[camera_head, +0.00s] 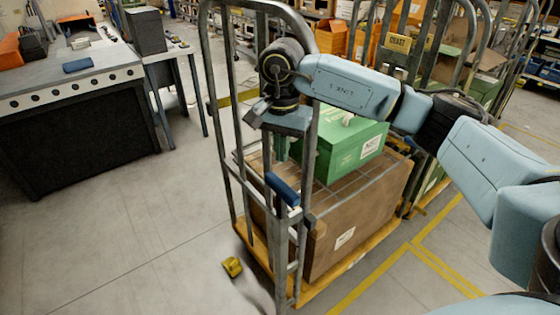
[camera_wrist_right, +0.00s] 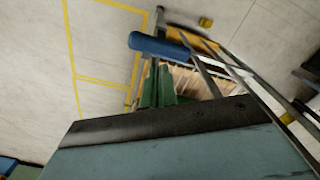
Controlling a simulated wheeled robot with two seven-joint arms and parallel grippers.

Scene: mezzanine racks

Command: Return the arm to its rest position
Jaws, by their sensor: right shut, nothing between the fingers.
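My right arm (camera_head: 350,85) reaches in from the right of the head view, and its wrist is above the near end of a roll cage (camera_head: 304,150). My right gripper (camera_head: 281,150) points down there, partly hidden by the cage bars. In the right wrist view its two green fingers (camera_wrist_right: 157,88) are together with nothing between them. A blue handle grip (camera_head: 283,188) on the cage is just below the gripper; it also shows in the right wrist view (camera_wrist_right: 160,46). My left gripper is not in view.
The cage carries a brown carton (camera_head: 365,215) with a green box (camera_head: 350,152) on top. A small yellow item (camera_head: 232,266) is on the floor beside it. A dark workbench (camera_head: 75,130) stands at left. More cages stand at the back right. The floor at left is clear.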

